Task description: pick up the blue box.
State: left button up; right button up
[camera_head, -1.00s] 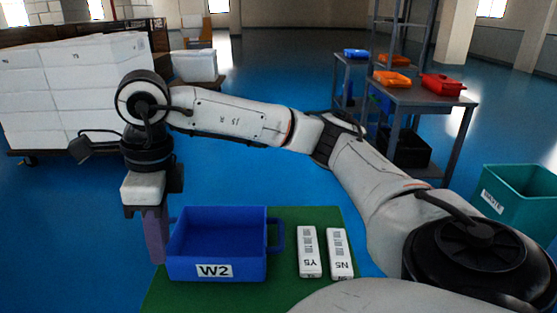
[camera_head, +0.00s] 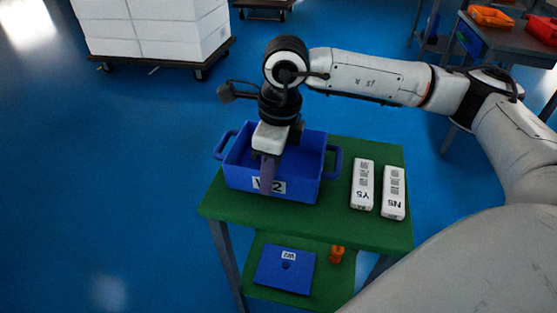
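The blue box (camera_head: 312,182), an open-topped bin with a handle at each side and a W2 label on its front, sits at the left of the green table top (camera_head: 340,222). My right gripper (camera_head: 268,174) points down over the box. A purple finger overlaps the front wall and partly covers the label. I cannot tell whether the finger is in front of the wall, above it or touching it, nor the gap between the fingers. The gripper and wrist hide part of the box's inside. My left gripper is out of view.
Two white labelled blocks, Y5 (camera_head: 363,185) and N5 (camera_head: 393,193), lie right of the box. The lower shelf holds a flat blue W2 piece (camera_head: 285,270) and a small orange item (camera_head: 337,254). White boxes (camera_head: 150,27) stand on a cart behind. Floor left is clear.

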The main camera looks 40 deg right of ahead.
jog(key=shift+f, duration=0.65)
grip_shut()
jog(key=shift+w+r, duration=0.1)
jog(key=shift+r, duration=0.05)
